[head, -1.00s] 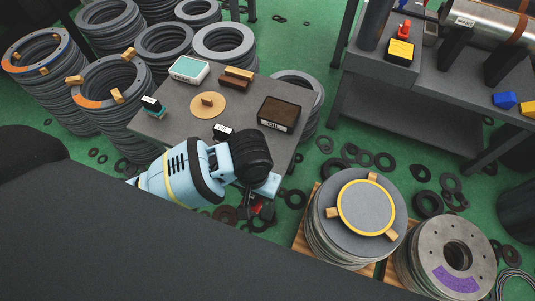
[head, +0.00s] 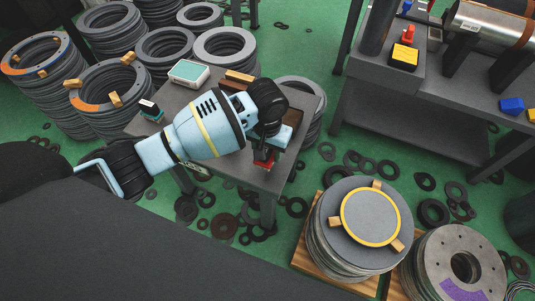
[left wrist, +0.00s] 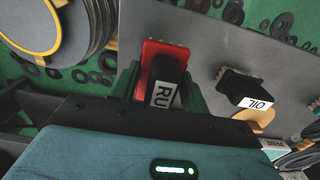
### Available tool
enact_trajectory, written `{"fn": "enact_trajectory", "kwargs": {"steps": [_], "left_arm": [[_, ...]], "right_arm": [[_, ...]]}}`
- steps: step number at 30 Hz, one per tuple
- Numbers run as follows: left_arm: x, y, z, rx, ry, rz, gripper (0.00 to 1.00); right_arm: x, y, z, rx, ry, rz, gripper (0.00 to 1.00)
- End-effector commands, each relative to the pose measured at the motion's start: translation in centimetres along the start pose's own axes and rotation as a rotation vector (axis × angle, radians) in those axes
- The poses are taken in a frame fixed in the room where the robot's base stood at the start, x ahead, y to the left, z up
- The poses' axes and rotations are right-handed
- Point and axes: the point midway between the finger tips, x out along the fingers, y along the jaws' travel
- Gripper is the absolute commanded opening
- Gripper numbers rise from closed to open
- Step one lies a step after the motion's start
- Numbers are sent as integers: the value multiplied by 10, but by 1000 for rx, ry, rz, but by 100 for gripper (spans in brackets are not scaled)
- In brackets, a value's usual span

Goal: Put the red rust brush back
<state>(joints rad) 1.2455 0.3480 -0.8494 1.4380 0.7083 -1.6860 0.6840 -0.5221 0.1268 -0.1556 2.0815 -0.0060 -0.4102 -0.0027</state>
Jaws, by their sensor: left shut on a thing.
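My left gripper (head: 263,160) is shut on the red rust brush (left wrist: 164,52), whose black handle has a white label reading "RU" between the fingers. In the head view the brush (head: 265,155) shows only as a bit of red below my wrist, over the right part of the small grey table (head: 225,173). I cannot tell whether it touches the tabletop. A brush with a black handle labelled "OIL" (left wrist: 240,90) stands on the table beside it in the left wrist view. My right gripper is in neither view.
Ring stacks (head: 355,225) stand nearby. A bench (head: 400,110) is at the right.

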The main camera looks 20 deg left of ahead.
Motion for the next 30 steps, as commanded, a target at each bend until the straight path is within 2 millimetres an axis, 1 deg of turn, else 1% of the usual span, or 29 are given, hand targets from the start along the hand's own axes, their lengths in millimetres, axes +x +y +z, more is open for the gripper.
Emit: {"fn": "enact_trajectory", "kwargs": {"steps": [4, 6, 9, 11, 23, 24, 28, 30], "left_arm": [[2, -2, -10, -2, 1, 0, 24], [16, -2, -7, -1, -3, -2, 24], [30, -2, -8, -1, -1, -2, 24], [35, -2, -8, -1, 0, -2, 24], [38, -2, -8, -1, 2, 0, 24], [38, -2, -8, -1, 2, 0, 49], [38, -2, -8, -1, 2, -1, 66], [38, -2, -8, -1, 2, -1, 67]], "right_arm": [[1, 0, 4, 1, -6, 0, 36], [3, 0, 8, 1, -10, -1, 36], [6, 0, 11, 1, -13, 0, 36], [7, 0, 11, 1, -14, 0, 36], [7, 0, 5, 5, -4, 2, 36], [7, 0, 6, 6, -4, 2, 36], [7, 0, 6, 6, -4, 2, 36], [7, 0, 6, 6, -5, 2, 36]]}}
